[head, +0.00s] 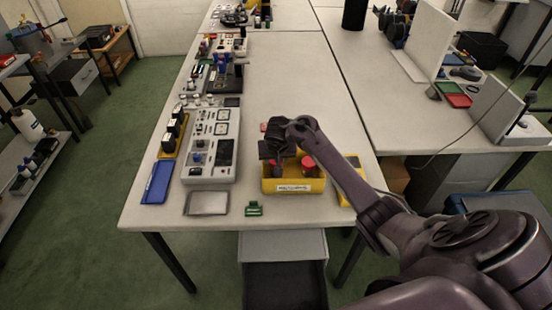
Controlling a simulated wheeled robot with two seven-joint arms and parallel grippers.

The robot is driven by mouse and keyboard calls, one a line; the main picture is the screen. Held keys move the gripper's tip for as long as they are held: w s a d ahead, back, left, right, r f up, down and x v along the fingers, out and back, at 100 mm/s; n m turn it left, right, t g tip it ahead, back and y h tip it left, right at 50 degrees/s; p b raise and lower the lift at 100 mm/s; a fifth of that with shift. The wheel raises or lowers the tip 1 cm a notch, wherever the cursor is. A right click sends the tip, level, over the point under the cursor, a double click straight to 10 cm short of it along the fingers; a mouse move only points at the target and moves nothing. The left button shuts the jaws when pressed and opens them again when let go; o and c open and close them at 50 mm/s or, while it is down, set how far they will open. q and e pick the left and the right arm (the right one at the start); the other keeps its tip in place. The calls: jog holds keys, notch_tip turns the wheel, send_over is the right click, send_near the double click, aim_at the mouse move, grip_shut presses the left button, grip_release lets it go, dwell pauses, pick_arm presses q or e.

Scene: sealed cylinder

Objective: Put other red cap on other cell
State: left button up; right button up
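A yellow bin (293,186) with a white label stands on the near part of the bench. A round red piece (308,162), which looks like a red cap, shows at the bin's right side; I cannot tell whether it sits on a cell. A smaller bit of red (264,127) shows at the left of my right gripper. My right gripper (272,153) is dark, points down and is over the bin's left part. Its fingers are too dark and small to tell open from shut or what they hold. The arm and gripper hide part of the bin. My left gripper is out of view.
A grey instrument panel (212,146) and a yellow tray of black parts (173,137) stand left of the bin. A blue tray (158,183), a grey tray (206,202) and a green piece (254,209) lie near the front edge. The bench's middle beyond is clear.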

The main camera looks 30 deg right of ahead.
jog(key=shift+f, duration=0.55)
dwell(0.4)
jog(key=o, duration=1.5)
jog(key=shift+r+p, duration=3.55)
jog(key=shift+p, duration=0.55)
jog(key=shift+f, duration=0.1)
